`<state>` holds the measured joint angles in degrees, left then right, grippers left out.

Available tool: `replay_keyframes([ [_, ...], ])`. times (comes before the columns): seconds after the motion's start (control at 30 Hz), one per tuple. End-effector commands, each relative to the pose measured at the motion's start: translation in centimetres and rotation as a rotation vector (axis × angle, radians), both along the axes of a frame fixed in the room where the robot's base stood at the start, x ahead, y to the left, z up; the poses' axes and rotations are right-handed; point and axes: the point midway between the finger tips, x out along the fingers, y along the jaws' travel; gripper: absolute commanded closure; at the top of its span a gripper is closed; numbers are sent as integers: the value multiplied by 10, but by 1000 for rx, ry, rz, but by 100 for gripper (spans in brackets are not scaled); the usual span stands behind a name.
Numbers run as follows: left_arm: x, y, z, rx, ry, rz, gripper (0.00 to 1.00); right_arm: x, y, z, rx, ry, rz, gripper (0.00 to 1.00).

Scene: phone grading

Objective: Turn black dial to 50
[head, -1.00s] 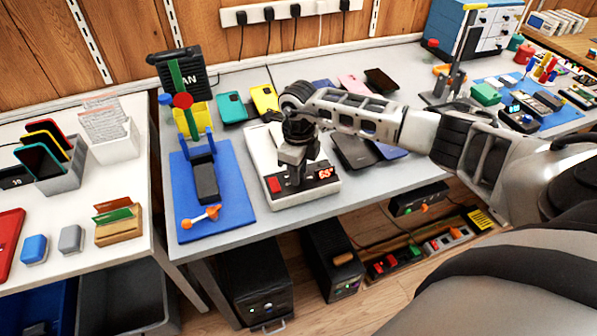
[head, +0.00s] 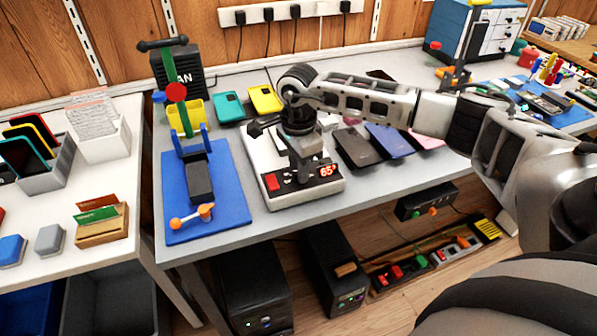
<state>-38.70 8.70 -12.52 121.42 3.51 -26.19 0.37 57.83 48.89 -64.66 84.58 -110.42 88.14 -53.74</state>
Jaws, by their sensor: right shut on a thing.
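The white heating plate (head: 335,190) sits on the grey bench, with a red switch (head: 273,183) and a red-lit display (head: 327,171) along its front. The small digits look like 65 or 85 degrees; I cannot tell which. My right gripper (head: 303,178) comes down over the front panel between switch and display. Its fingers are shut on the black dial, which is mostly hidden by them. My left gripper is not in view.
Several phones, such as the blue one (head: 388,141), lie behind and right of the plate under my right arm. Black boxes (head: 250,290) stand below the bench.

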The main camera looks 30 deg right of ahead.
Motion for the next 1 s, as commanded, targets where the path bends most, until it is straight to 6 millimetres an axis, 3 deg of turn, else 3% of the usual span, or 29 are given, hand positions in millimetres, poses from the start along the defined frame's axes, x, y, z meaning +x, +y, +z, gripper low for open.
replay_keyframes([
  [0.5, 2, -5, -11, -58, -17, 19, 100, 1, 0, 0, 2, -4, 449, 97],
  [1.0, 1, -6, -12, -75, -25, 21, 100, 1, 1, 2, 2, -5, 642, 97],
])
